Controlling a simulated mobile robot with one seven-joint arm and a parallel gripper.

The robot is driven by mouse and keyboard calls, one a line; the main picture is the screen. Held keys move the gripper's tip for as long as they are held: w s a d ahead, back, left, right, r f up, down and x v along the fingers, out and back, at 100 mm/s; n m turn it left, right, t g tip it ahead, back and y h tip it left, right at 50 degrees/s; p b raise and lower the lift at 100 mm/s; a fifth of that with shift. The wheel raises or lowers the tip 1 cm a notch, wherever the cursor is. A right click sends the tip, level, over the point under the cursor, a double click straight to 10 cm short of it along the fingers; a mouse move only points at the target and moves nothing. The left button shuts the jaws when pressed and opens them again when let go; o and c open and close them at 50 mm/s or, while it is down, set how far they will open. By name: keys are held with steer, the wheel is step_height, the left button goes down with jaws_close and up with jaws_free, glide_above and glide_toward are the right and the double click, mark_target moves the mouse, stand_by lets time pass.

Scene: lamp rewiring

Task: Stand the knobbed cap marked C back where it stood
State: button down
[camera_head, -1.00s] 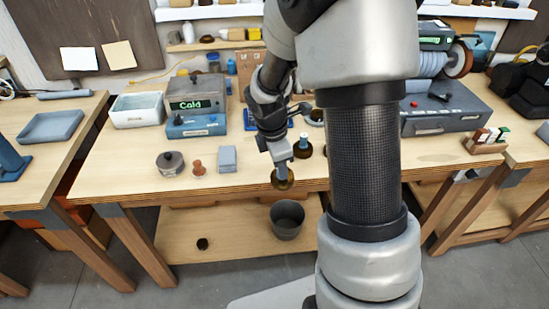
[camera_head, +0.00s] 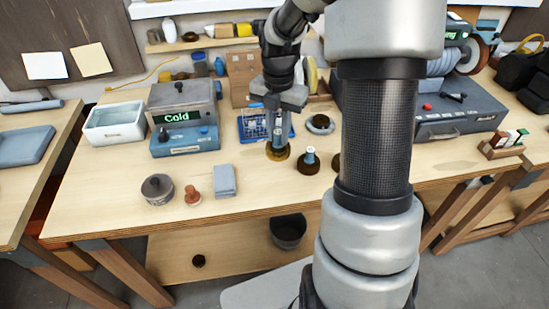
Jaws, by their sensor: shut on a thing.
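My gripper (camera_head: 278,138) points down over the middle of the bench. It is shut on a knobbed cap (camera_head: 278,154) with a round brass-brown base, held upright; its knob is mostly hidden between the fingers. I cannot read any letter on it, nor tell whether its base touches the bench. A further dark round piece (camera_head: 336,163) is partly hidden behind my arm.
A blue tray (camera_head: 253,124) lies behind the held cap, with a grey ring (camera_head: 320,124) to the right. The bench front is clear.

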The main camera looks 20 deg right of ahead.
mark_target(278, 132)
steer(key=f, duration=0.3)
steer(key=shift+s+f, duration=0.2)
steer(key=shift+f, duration=2.35)
steer(key=shift+w+f, duration=0.1)
steer(key=shift+f, duration=0.05)
steer(key=c, duration=1.6)
jaws_free()
steer(key=shift+o, duration=0.2)
step_height(278, 132, up, 12)
steer(key=shift+r, duration=0.15)
